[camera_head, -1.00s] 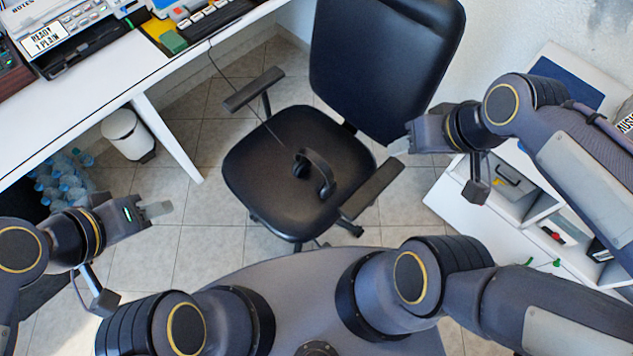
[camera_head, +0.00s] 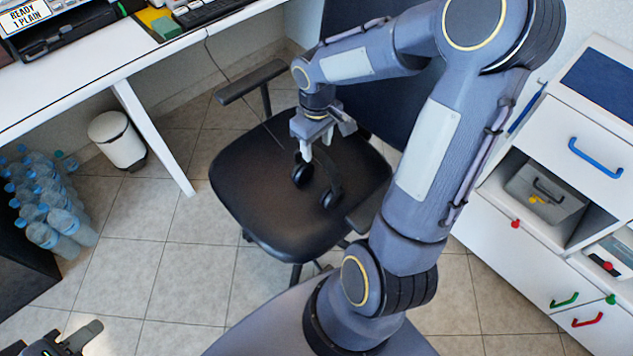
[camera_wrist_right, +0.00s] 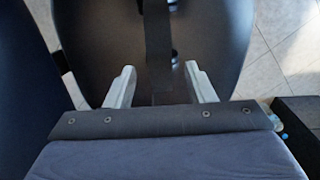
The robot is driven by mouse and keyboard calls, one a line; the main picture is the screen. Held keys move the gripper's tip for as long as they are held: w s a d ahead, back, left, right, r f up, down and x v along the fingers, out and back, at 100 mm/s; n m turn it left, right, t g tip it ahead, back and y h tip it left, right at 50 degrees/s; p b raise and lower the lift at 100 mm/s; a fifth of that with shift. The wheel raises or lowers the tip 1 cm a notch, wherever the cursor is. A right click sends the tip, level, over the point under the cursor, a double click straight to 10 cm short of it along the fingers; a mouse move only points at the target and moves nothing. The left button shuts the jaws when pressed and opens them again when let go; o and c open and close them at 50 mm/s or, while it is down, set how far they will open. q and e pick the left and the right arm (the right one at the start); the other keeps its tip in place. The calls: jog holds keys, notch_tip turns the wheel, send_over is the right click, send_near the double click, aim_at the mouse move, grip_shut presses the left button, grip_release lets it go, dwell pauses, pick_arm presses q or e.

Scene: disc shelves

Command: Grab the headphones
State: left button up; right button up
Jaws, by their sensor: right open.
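The black headphones (camera_head: 331,194) rest on the seat of the black office chair (camera_head: 243,205), partly hidden by my right gripper and arm. My right gripper (camera_head: 317,147) is open above the headphones, pointing down, with nothing held. In the right wrist view, the dark headband (camera_wrist_right: 158,50) runs between the two pale fingers of my right gripper (camera_wrist_right: 160,85). I cannot tell how far below the fingertips the band lies. My left gripper (camera_head: 75,341) is at the bottom left corner, far from the chair; its jaw state is unclear.
The chair's armrests (camera_head: 250,82) flank the seat, and its backrest rises behind my right arm. A white desk (camera_head: 90,85) is at left, with a white bin (camera_head: 117,139) and several bottles (camera_head: 50,205) below. A white drawer unit (camera_head: 510,250) stands at right.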

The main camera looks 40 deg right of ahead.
aim_at(317, 152)
notch_tip(317, 152, down, 4)
jog(key=shift+b, duration=0.45)
jog(key=shift+r, duration=0.1)
grip_shut()
